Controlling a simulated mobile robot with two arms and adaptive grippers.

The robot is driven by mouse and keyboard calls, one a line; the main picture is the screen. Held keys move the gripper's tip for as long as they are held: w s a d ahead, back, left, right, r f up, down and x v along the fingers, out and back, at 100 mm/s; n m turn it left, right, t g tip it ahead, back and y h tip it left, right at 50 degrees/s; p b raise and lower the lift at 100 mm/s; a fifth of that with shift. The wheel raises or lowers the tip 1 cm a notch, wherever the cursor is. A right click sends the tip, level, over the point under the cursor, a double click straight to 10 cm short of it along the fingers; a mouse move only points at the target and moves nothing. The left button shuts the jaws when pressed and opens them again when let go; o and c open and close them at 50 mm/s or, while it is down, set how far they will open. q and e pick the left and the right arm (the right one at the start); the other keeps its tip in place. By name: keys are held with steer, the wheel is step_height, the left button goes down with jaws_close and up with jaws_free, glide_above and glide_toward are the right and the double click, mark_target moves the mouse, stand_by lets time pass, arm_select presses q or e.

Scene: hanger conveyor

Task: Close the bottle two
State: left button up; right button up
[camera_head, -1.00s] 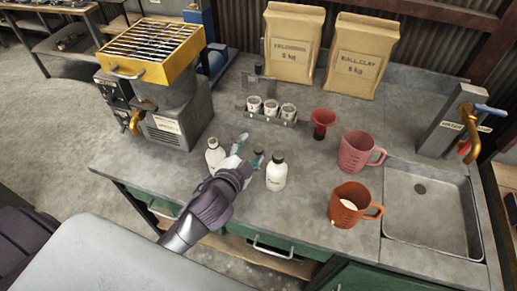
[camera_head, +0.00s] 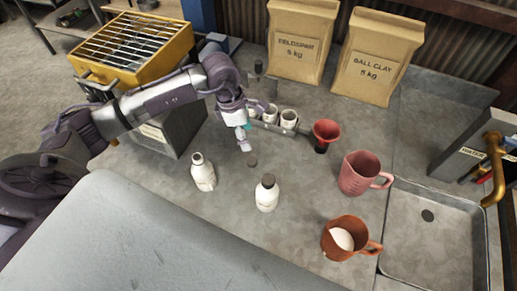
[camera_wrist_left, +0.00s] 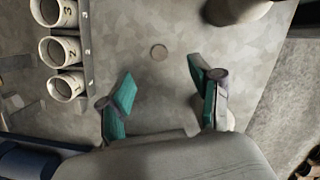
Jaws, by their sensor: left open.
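Two white bottles stand upright on the grey bench in the head view. The left bottle (camera_head: 203,175) has a pale top, and I cannot tell whether it is open. The right bottle (camera_head: 267,196) has a dark top. Their labels are too small to read. My left gripper (camera_head: 244,138) is open and empty above the bench, behind the bottles. My right gripper is not in view.
A rack of cups numbered 1, 2, 3 (camera_wrist_left: 62,50) stands close to my left gripper. A red funnel (camera_head: 325,132), pink mug (camera_head: 360,174) and orange mug (camera_head: 345,238) stand to the right, before the sink (camera_head: 428,250). A yellow grill-topped machine (camera_head: 128,48) stands behind my left arm.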

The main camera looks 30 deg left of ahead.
arm_select(q)
steer(key=a, duration=0.2)
steer(key=b, duration=0.5)
glide_above(252, 161)
steer(key=a, duration=0.2)
steer(key=shift+y, duration=0.4)
steer(key=f, duration=0.8)
steer(key=shift+s+d, duration=0.15)
steer(key=shift+s, duration=0.1)
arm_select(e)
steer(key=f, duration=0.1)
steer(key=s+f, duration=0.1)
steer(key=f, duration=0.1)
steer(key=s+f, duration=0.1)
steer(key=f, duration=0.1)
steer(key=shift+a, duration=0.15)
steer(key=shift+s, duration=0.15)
